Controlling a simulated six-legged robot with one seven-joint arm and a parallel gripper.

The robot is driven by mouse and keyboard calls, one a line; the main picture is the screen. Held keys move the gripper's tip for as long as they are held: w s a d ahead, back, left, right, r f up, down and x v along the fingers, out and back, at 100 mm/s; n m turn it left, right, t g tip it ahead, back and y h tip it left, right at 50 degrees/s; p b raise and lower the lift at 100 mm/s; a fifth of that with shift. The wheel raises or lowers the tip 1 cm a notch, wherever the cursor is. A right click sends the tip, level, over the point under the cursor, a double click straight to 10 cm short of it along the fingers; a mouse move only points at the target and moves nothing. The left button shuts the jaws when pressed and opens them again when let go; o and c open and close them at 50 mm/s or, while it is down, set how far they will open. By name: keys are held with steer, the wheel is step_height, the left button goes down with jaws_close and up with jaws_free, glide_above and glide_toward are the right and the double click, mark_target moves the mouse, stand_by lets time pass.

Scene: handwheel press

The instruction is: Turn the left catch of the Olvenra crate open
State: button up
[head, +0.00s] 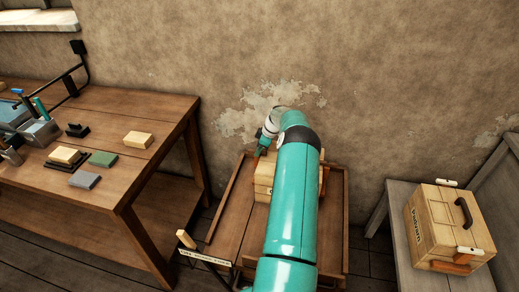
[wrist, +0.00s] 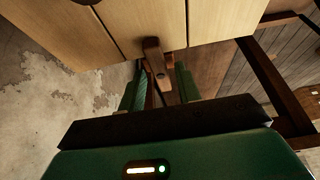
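The crate (head: 262,182) in the middle is pale wood and stands on a brown wooden stand. My teal arm hides most of it and nearly all of its lettering. In the wrist view the crate's planks (wrist: 215,20) fill the top. A brown wooden catch (wrist: 153,58) with a dark pivot sticks out past the crate's edge. My gripper (wrist: 159,88) has its two green fingers on either side of this catch, with narrow gaps seemingly left. Contact cannot be told. In the head view my gripper (head: 260,149) is at the crate's far left end, small and partly hidden.
A second crate (head: 430,232), lettered Podvarri, sits on a grey bench (head: 398,210) at right. A workbench (head: 165,105) with blocks and tools stands at left. A plaster wall is close behind.

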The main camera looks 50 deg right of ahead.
jaws_close()
steer(key=shift+m, duration=0.3)
steer(key=shift+a+m+h, duration=0.2)
steer(key=shift+m+h, duration=0.4)
steer(key=shift+m, duration=0.6)
steer(key=m+h, duration=0.1)
steer(key=m, duration=0.3)
steer(key=shift+a+m+h, duration=0.2)
steer(key=shift+m+h, duration=0.1)
steer(key=shift+h, duration=0.1)
steer(key=m, duration=0.1)
steer(key=m+h, duration=0.1)
steer(key=m, duration=0.3)
steer(key=shift+w+a+g+h, duration=0.15)
steer(key=shift+a+g+h, duration=0.1)
steer(key=shift+g+h, duration=0.15)
steer(key=m+g+h, duration=0.1)
steer(key=m, duration=0.4)
steer(key=shift+w, duration=0.1)
steer(key=shift+m+g, duration=0.3)
